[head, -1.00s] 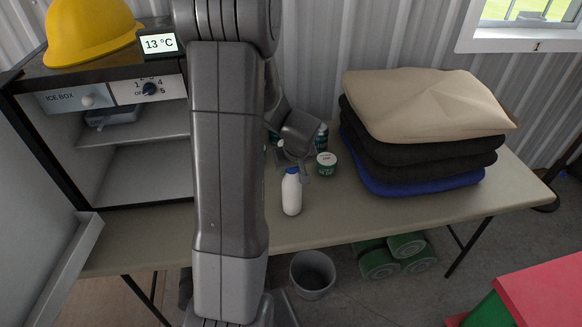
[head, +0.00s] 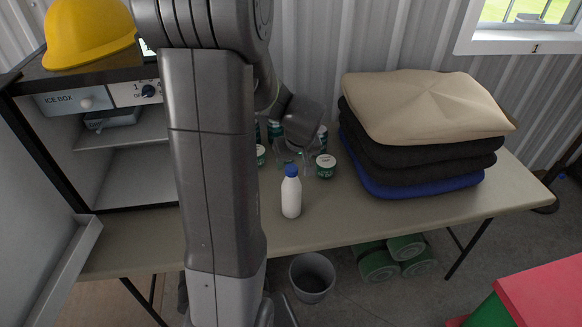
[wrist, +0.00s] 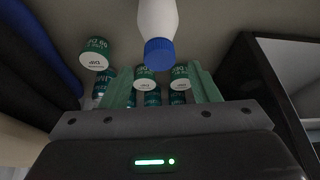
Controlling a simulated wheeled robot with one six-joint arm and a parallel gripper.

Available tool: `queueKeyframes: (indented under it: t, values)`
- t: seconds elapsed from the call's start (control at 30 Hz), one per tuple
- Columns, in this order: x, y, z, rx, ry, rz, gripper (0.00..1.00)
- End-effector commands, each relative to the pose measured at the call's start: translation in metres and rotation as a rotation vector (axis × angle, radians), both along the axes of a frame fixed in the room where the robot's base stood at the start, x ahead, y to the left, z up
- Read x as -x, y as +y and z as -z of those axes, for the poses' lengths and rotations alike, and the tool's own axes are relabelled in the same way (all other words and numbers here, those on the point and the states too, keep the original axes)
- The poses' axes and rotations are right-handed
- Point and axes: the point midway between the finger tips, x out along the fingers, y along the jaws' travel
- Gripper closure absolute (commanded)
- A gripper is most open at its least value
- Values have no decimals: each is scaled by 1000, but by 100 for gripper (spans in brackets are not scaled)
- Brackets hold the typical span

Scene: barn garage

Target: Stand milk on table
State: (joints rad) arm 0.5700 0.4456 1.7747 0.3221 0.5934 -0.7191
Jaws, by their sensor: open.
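The milk (head: 291,197) is a white bottle with a blue cap. It stands upright on the table (head: 390,215), near the front edge. In the wrist view the milk (wrist: 158,20) shows at the top, its blue cap toward my gripper (wrist: 161,72). My gripper's two green fingers are apart with no milk between them. In the head view my gripper (head: 290,155) is behind and above the bottle, partly hidden by its own wrist, and apart from it.
Green-labelled tubs (head: 326,165) and cans (wrist: 152,97) stand behind the milk. A stack of folded cloths (head: 420,150) fills the table's right. An open ice box (head: 135,175) with a yellow helmet (head: 90,32) stands left. A bucket (head: 312,277) is on the floor.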

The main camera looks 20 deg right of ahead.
Motion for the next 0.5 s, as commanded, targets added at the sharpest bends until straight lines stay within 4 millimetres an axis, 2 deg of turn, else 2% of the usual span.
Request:
queueKeyframes:
  t: [0.1,0.23,0.5]
  values:
    - [8,0,-21,2,-3,0,45]
    - [15,1,-38,3,-4,0,45]
    - [23,2,-55,0,0,0,45]
